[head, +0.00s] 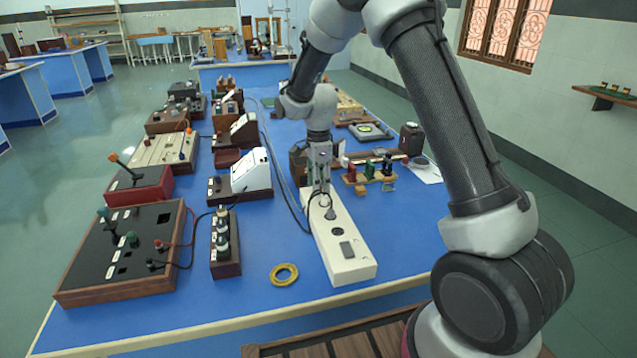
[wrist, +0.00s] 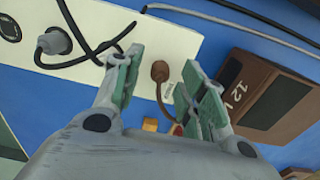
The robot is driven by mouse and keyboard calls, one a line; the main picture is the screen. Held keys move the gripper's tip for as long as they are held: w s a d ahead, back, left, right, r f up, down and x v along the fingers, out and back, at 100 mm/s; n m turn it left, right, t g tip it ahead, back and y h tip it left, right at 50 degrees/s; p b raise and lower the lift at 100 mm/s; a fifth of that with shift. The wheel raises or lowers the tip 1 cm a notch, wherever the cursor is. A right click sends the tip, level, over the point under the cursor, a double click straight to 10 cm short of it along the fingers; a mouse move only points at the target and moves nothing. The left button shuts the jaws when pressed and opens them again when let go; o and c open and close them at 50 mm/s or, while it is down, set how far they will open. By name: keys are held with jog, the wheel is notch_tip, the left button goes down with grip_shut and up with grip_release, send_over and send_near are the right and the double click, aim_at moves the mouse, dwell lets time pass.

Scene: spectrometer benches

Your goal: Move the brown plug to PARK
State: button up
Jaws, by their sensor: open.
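The brown plug (wrist: 160,72) shows in the wrist view as a small round brown head with a brown stem or cord. It is over the white power strip (wrist: 85,72), between the fingertips of my gripper (wrist: 157,66). The fingers are apart and a gap shows on both sides of the plug. In the head view my gripper (head: 319,180) points down over the far part of the strip (head: 345,268), and the brown plug cannot be made out there. A small label (wrist: 168,92) lies beside the plug, too small to read. I cannot tell where PARK is.
A grey plug (wrist: 55,41) with a black cable sits in the strip close to my left finger. A brown box marked 12 V (wrist: 270,97) stands close on the right. A yellow ring (head: 284,274) lies left of the strip. Blue table is clear at the front right.

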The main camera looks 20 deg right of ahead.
notch_tip(320, 180, up, 12)
dwell(0.4)
